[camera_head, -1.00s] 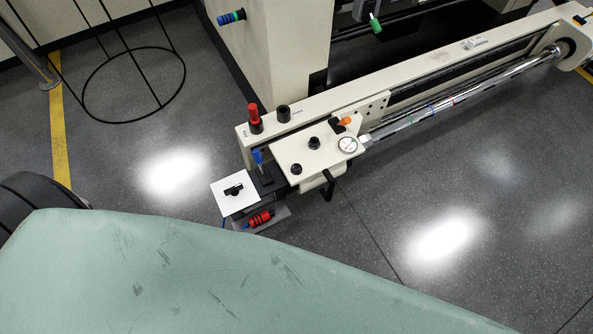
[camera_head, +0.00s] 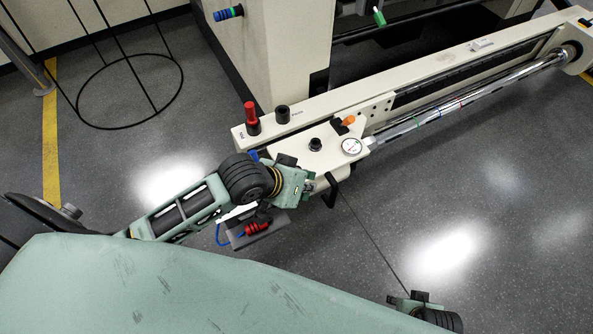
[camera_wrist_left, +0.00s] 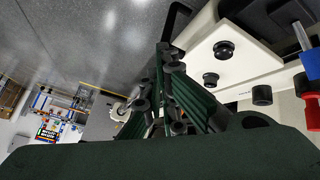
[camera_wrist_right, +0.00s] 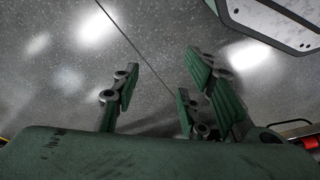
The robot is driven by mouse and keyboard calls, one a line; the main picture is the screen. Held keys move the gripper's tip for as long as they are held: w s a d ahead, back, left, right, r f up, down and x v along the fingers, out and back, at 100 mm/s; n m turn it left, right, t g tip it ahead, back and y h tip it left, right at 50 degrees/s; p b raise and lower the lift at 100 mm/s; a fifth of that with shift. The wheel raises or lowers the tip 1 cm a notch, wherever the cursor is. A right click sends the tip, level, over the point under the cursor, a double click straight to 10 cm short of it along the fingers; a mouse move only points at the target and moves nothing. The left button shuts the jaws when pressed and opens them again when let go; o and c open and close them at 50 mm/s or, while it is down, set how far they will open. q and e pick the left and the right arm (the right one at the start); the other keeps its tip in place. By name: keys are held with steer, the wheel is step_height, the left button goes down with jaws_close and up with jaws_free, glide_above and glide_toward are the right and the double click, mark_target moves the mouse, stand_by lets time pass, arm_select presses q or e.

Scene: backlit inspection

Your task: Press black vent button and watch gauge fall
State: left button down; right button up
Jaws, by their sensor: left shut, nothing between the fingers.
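A cream control panel (camera_head: 333,132) on the machine's end carries a round white-faced gauge (camera_head: 351,146); its reading is too small to tell. One black button (camera_head: 315,144) shows on it. In the left wrist view two black buttons, an upper (camera_wrist_left: 223,50) and a lower (camera_wrist_left: 210,79), stand on the panel; I cannot tell which is the vent button. My left gripper (camera_head: 308,186) is shut and empty over the panel's near edge, hiding part of it. In the left wrist view its fingertips (camera_wrist_left: 167,58) are left of both buttons. My right gripper (camera_wrist_right: 160,82) is open and empty above the floor.
A red-topped post (camera_head: 252,117) and a black cap (camera_head: 283,114) stand on the beam behind the panel. An orange knob (camera_head: 347,120) sits beside the gauge. A chrome roller (camera_head: 460,101) runs right. A red connector (camera_head: 257,227) lies below my left arm. The floor right is clear.

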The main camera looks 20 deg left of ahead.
arm_select(q)
steer(key=w+a+r+n+t, duration=0.1)
steer(key=w+a+n, duration=0.3)
steer(key=w+a, duration=0.4)
steer(key=w+r, duration=0.1)
steer(key=w, duration=0.2)
steer(key=shift+w+a+r, duration=0.2)
steer(key=shift+w+r, duration=0.05)
steer(key=shift+r, duration=0.15)
arm_select(e)
steer(key=s+f, duration=0.5)
steer(key=f, duration=0.7)
steer(key=shift+d+f+g, duration=0.25)
steer(key=shift+f+g, duration=0.1)
steer(key=shift+g, duration=0.05)
steer(key=shift+w+r, duration=0.1)
arm_select(q)
step_height(320, 180, down, 7)
steer(key=b, duration=0.9)
steer(key=shift+s+f, duration=0.1)
steer(key=shift+f, duration=0.8)
arm_select(e)
steer(key=w+r+t, duration=0.1)
steer(key=w+r, duration=0.1)
steer(key=r, duration=0.8)
steer(key=w+r, duration=0.2)
steer(key=r, duration=0.9)
steer(key=shift+w+a+r+t, duration=0.15)
steer(key=shift+r+t, duration=0.05)
steer(key=shift+t, duration=0.2)
